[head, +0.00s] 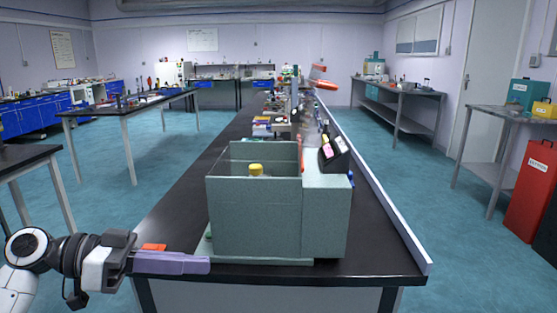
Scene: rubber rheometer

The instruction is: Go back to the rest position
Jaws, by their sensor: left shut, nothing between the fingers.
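My left gripper (207,264) comes in from the lower left. Its purple fingers are shut with nothing seen between them. The fingertips are just left of the lower front corner of the grey-green rheometer (255,218), over or beside the near left edge of the black bench (385,258). I cannot tell whether they touch it. The rheometer has an open-topped box section with a yellow knob (256,169) inside and a dark tilted panel (333,152) on its right. My right gripper is not in view.
The long black bench runs away from me with several items (263,127) farther back. A white raised rail (372,185) lines its right side. A dark table (22,155) stands at the left edge. Blue-green floor (105,205) is clear left of the bench. A red cabinet (530,190) stands at right.

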